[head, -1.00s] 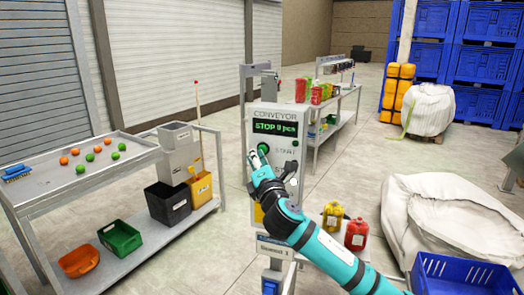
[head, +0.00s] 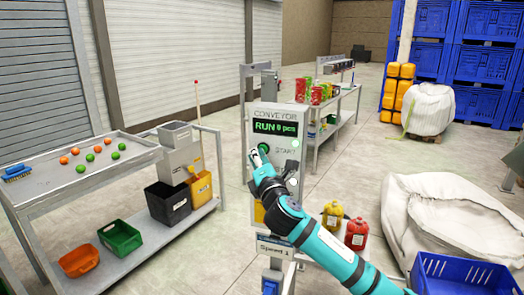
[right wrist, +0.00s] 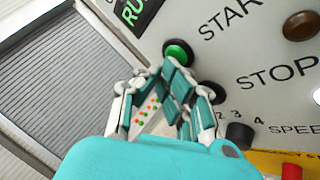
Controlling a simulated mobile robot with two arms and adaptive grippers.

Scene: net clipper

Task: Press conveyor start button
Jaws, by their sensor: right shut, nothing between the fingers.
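The grey conveyor control panel (head: 281,117) stands upright in the middle of the head view. The green start button (head: 264,148) sits below the display, left of the "START" label. It also shows in the right wrist view (right wrist: 178,52), bright green in a dark ring. My right gripper (head: 256,154) is shut and empty, its tips at the button's lower left edge. In the right wrist view the fingertips (right wrist: 163,71) overlap the button's lower rim; I cannot tell whether they touch it. My left gripper is out of view.
A metal table (head: 60,192) with small balls stands left. Yellow (head: 333,214) and red canisters (head: 357,234) stand right of my arm.

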